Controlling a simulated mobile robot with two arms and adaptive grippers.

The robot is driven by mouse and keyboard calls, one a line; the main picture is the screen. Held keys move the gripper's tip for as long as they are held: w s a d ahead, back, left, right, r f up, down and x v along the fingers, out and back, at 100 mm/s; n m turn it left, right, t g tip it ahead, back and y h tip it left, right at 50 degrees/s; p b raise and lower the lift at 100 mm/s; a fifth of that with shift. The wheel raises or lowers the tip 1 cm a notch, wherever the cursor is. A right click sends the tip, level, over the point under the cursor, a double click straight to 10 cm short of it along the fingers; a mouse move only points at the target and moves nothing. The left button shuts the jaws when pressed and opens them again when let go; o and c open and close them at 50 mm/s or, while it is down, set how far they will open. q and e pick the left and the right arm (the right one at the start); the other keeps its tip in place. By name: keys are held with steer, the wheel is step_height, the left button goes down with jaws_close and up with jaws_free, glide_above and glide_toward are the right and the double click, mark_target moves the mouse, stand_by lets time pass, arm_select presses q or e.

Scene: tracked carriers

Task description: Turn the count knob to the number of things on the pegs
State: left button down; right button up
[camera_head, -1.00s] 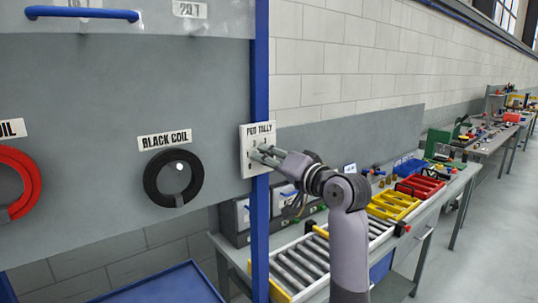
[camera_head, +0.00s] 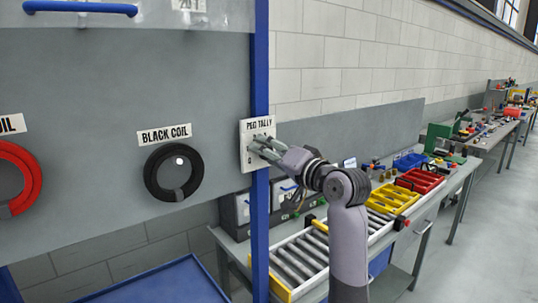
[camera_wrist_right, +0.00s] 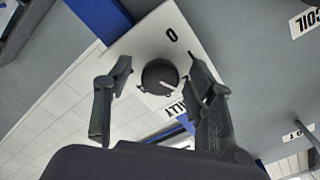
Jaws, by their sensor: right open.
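The count knob (camera_wrist_right: 160,77) is a dark round knob with a pale pointer mark, on a white plate labelled PEG TALLY (camera_head: 246,160) fixed to the blue post. A digit 0 shows on the plate in the right wrist view. My right gripper (camera_head: 258,146) is at the plate, its fingers hiding most of the knob in the head view. In the right wrist view the open fingers (camera_wrist_right: 160,85) stand on either side of the knob, with gaps. A black coil (camera_head: 153,177) hangs on a peg under its BLACK COIL label. A red coil (camera_head: 32,178) hangs at the left edge, partly cut off. My left gripper is not in view.
A blue tray (camera_head: 165,283) lies below the grey board. Right of the post, a bench carries a roller conveyor (camera_head: 300,262), a yellow bin (camera_head: 393,198) and a red bin (camera_head: 420,180). The floor at far right is clear.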

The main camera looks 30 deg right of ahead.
steer(key=s, duration=1.2)
steer(key=shift+d, duration=0.45)
steer(key=shift+f, duration=0.1)
